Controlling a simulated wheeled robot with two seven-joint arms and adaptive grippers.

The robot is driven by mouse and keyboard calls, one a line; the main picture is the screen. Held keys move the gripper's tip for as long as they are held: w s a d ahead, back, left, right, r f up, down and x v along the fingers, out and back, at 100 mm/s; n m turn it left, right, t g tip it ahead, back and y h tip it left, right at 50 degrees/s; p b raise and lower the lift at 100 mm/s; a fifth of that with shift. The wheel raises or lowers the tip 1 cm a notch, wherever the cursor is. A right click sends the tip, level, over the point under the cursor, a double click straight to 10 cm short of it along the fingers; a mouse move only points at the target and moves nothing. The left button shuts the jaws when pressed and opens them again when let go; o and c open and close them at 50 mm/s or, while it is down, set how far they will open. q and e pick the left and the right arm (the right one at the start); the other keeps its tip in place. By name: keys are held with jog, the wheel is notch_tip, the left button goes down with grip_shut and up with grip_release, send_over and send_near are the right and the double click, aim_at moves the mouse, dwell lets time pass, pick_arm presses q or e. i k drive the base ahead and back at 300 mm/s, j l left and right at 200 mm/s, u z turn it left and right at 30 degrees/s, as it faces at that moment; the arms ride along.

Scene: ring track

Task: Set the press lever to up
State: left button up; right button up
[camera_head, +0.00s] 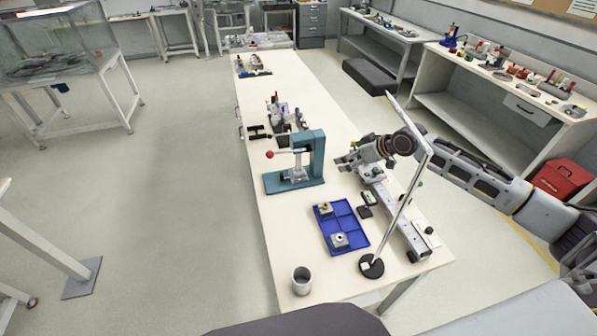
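The teal press (315,160) stands on the white workbench, left of my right gripper. Its thin lever (281,153) ends in a red ball (270,154) and sticks out to the left, looking roughly level. My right gripper (343,164) is at the end of the arm from the right, above the bench on the far side of the press from the red ball. It looks apart from the lever. Its fingers are too small to tell open from shut. My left gripper is not in view.
A blue tray (327,237) with small metal parts lies in front of the press. A lamp on a black base (371,266) and a long rail (396,220) stand to the right. A grey cup (301,280) is near the front edge. Another device (287,115) stands behind the press.

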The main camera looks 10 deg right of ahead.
aim_at(270, 154)
jog(key=k+l, duration=0.8)
